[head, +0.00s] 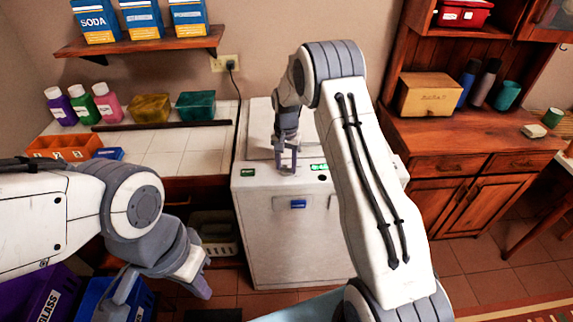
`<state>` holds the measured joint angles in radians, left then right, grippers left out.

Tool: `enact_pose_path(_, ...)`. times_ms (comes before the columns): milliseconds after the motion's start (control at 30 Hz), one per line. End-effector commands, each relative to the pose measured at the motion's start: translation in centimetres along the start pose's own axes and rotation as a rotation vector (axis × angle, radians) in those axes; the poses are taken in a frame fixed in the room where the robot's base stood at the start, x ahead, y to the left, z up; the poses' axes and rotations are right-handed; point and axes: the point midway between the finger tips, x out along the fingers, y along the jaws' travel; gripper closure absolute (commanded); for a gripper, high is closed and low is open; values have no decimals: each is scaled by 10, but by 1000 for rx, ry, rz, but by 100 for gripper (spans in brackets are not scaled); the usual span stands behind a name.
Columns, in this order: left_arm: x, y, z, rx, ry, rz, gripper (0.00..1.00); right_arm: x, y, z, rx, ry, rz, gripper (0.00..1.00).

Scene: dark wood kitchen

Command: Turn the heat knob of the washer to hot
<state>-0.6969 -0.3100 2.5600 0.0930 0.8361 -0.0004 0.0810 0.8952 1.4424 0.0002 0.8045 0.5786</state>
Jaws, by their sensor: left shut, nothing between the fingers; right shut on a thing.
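The white washer (288,240) stands against the back wall in the middle of the head view. Its top panel has a small green display (247,172) at the left and green lights (318,167) to the right. My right gripper (287,166) points down at the panel between them, shut on what looks like the heat knob. The fingers cover the knob, so its setting cannot be read. My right arm hides the right part of the washer. My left gripper (165,284) is low at the left, shut and empty, well away from the washer.
A tiled counter (165,145) with bottles and boxes is left of the washer, under a shelf (140,42) of detergent boxes. A wooden cabinet (470,135) stands at the right. Crates (40,295) sit below my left arm. Floor (455,265) shows at the right.

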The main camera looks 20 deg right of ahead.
Motion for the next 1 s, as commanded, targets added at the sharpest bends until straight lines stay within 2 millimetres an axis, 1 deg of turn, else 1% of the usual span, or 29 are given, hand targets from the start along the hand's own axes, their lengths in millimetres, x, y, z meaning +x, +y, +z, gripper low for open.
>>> enact_pose_path(100, 0, 0, 0, 0, 0, 0, 100, -1, 0, -1, 63, 2, -1, 100)
enact_pose_path(300, 0, 0, 0, 0, 0, 0, 100, -2, 0, -1, 130, 3, -1, 100)
enact_pose_path(867, 1, 0, 0, 0, 0, 0, 100, -2, 0, -1, 161, 3, -2, 100)
enact_pose_path(900, 1, 0, 0, 0, 0, 0, 100, -2, 0, -1, 161, 3, -2, 45)
enact_pose_path(967, 1, 0, 0, 0, 0, 0, 100, -2, 0, -1, 161, 3, -2, 22)
enact_pose_path(1000, 1, 0, 0, 0, 0, 0, 100, -1, 0, -1, 160, 2, -2, 22)
